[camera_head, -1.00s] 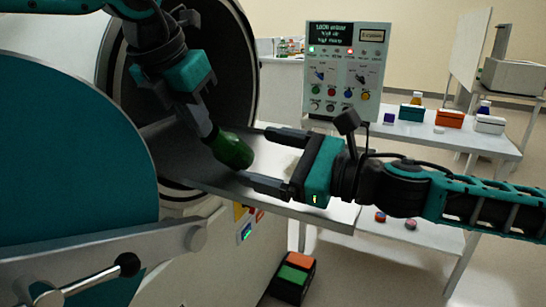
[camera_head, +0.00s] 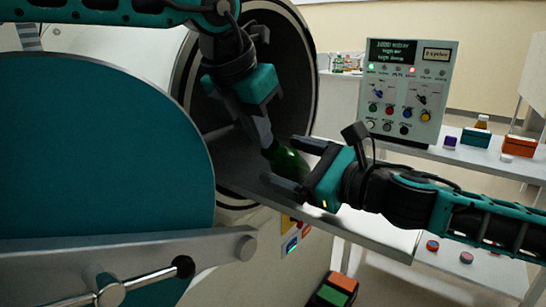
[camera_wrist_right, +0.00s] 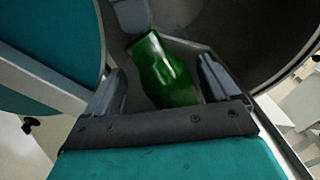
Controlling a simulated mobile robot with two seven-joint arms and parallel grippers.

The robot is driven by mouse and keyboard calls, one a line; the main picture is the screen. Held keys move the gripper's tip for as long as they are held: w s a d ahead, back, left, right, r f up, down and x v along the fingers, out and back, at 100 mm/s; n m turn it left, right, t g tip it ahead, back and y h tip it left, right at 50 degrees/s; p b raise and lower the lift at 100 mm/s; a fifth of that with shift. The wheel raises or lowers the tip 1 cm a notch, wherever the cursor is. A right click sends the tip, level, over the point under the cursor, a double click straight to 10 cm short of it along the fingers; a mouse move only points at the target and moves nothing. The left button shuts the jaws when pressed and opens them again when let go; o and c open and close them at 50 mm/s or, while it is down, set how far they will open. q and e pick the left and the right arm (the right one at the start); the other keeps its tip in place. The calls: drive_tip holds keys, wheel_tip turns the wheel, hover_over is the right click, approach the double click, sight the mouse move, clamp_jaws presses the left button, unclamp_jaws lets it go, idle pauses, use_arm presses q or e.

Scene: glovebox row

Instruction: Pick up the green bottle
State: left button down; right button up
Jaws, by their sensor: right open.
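The green bottle (camera_head: 290,162) is tilted, with its upper end at the fingers of my left gripper (camera_head: 262,138), which appears shut on it. It is above the grey metal tray (camera_head: 385,232) at the round port. My right gripper (camera_head: 285,165) comes in from the right and is open, with one finger on either side of the bottle's lower part. In the right wrist view the bottle (camera_wrist_right: 165,72) lies between the two open fingers, its body close to the palm. Whether the right fingers touch it cannot be told.
The round port (camera_head: 300,60) stands open behind the bottle, with its teal door (camera_head: 100,150) at left. A control panel (camera_head: 408,95) stands behind my right arm. A side table at right holds a teal box (camera_head: 474,138) and an orange box (camera_head: 519,146).

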drive_tip(key=shift+x, duration=2.25)
drive_tip(key=shift+c, duration=0.5)
drive_tip(key=shift+s+a+f, duration=0.1)
drive_tip(key=shift+s, duration=0.1)
drive_tip(key=c, duration=0.9)
drive_tip(key=shift+c, duration=0.4)
use_arm(q)
drive_tip(key=shift+r, duration=0.6)
use_arm(e)
drive_tip(key=shift+w+f, duration=0.1)
use_arm(q)
drive_tip(key=v, duration=1.2)
use_arm(e)
drive_tip(key=shift+w, duration=0.1)
